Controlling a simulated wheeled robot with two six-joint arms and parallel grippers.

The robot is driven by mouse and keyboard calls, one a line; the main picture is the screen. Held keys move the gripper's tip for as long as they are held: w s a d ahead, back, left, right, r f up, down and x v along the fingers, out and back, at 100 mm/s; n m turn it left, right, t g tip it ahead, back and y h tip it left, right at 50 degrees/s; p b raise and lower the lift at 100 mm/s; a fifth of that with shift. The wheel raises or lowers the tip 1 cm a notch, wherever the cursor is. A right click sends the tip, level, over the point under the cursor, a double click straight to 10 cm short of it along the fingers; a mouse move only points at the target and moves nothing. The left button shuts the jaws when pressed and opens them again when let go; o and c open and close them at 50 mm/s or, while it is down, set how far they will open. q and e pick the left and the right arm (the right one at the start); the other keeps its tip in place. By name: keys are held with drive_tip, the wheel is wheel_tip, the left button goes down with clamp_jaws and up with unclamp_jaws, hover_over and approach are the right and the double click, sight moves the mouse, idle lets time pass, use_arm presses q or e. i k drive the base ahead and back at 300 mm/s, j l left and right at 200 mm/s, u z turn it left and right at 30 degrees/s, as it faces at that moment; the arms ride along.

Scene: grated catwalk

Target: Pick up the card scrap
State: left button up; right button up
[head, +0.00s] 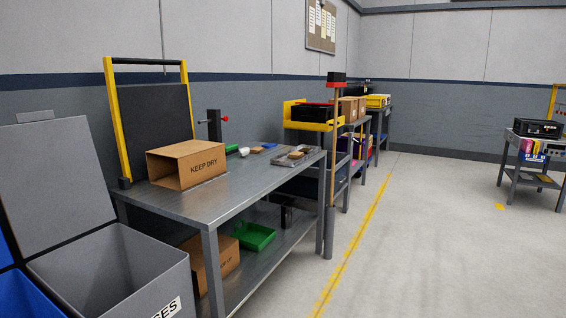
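I cannot make out the card scrap with certainty. Small brown items (256,150) lie on the grey metal workbench (215,205), beside a white round thing (244,152) and a flat grey item (288,160). They are too small to identify. A flat brown piece (544,178) lies on the lower shelf of the small table at the far right, also too small to name surely. Neither of my grippers is in view.
An open "KEEP DRY" carton (187,164) stands on the workbench. A grey lidded bin (115,270) is at the front left. A green tray (254,236) sits on the lower shelf.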

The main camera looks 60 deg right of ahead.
sight(295, 154)
drive_tip(key=z, duration=2.05)
